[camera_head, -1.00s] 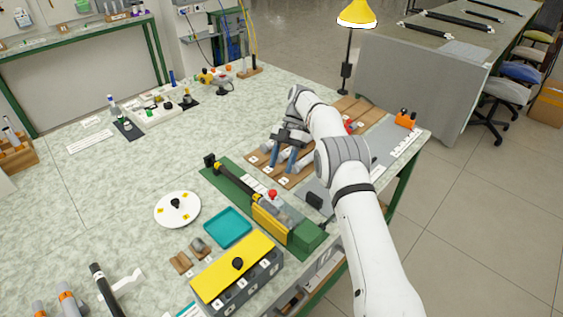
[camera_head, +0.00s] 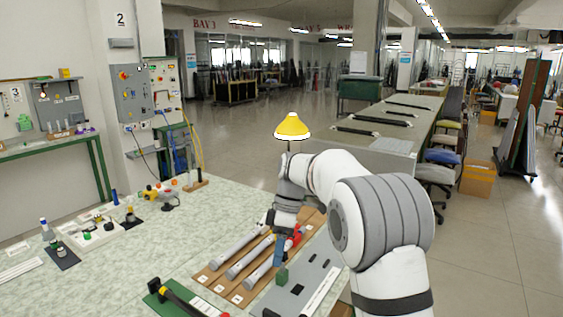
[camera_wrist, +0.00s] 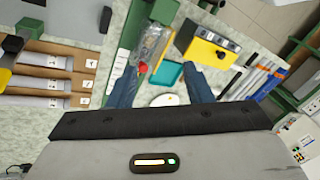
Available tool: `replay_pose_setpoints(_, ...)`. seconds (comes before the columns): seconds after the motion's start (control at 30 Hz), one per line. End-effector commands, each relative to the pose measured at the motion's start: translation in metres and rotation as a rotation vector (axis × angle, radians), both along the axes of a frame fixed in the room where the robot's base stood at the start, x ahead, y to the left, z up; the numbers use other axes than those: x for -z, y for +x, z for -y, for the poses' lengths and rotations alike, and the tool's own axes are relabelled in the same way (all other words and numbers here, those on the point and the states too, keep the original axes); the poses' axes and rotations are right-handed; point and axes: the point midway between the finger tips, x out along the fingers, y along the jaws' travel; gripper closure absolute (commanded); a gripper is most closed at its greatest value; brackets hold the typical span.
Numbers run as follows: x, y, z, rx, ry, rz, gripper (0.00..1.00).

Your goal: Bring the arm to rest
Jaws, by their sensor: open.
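My gripper (camera_wrist: 159,70) shows two blue fingers spread apart with nothing between them in the wrist view. In the head view my gripper (camera_head: 278,252) hangs in front of the wooden rack with grey rods; only part of its fingers shows. My arm is bent, with its elbow large at the right. The wrist view looks down on the bench, with the yellow-topped box (camera_wrist: 207,52) and the teal tray (camera_wrist: 168,73) beyond the fingers.
The wooden rack (camera_head: 217,288) holds several grey rods. A yellow lamp (camera_head: 292,127) stands behind my arm. The green-based fixture (camera_head: 165,300) is at the lower edge.

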Motion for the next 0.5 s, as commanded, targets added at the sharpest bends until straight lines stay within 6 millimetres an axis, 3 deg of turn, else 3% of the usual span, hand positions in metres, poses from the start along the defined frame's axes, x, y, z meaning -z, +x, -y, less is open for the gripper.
replay_pose_setpoints(0.03, -0.012, -0.015, 0.013, 0.086, -0.028, 0.022, 0.54)
replay_pose_setpoints(0.2, -0.032, -0.062, 0.053, 0.394, -0.121, 0.082, 0.54)
replay_pose_setpoints(0.5, -0.036, -0.160, 0.113, 0.940, -0.208, 0.193, 0.54)
